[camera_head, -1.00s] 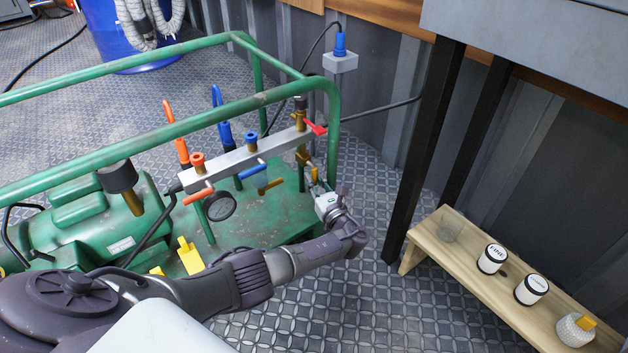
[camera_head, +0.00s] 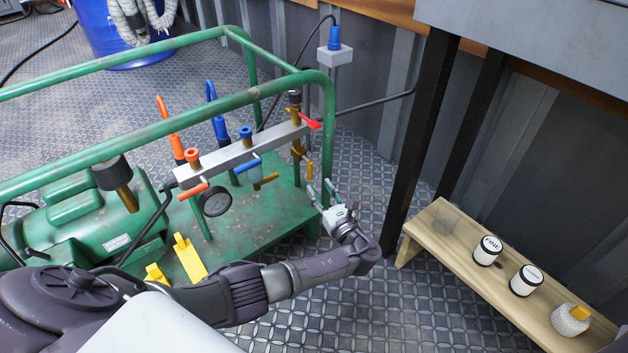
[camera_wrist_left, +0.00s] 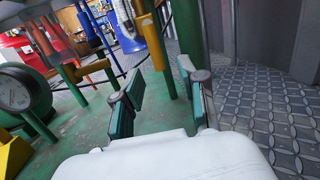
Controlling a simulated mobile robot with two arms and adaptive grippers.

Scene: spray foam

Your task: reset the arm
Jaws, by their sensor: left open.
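My left gripper (camera_head: 322,192) is open and empty at the right end of the green machine frame (camera_head: 328,140). Its two fingers point away from me, beside the frame's corner post and below the manifold's right end. In the left wrist view the gripper (camera_wrist_left: 160,105) shows its green-padded fingers apart with nothing between them. The silver manifold (camera_head: 235,157) carries orange and blue handles, a red lever (camera_head: 311,121), and a yellow lever (camera_head: 309,171) close to the gripper. My right gripper is not in view.
A dark table leg (camera_head: 420,150) stands right of my gripper. Patterned floor lies open between.

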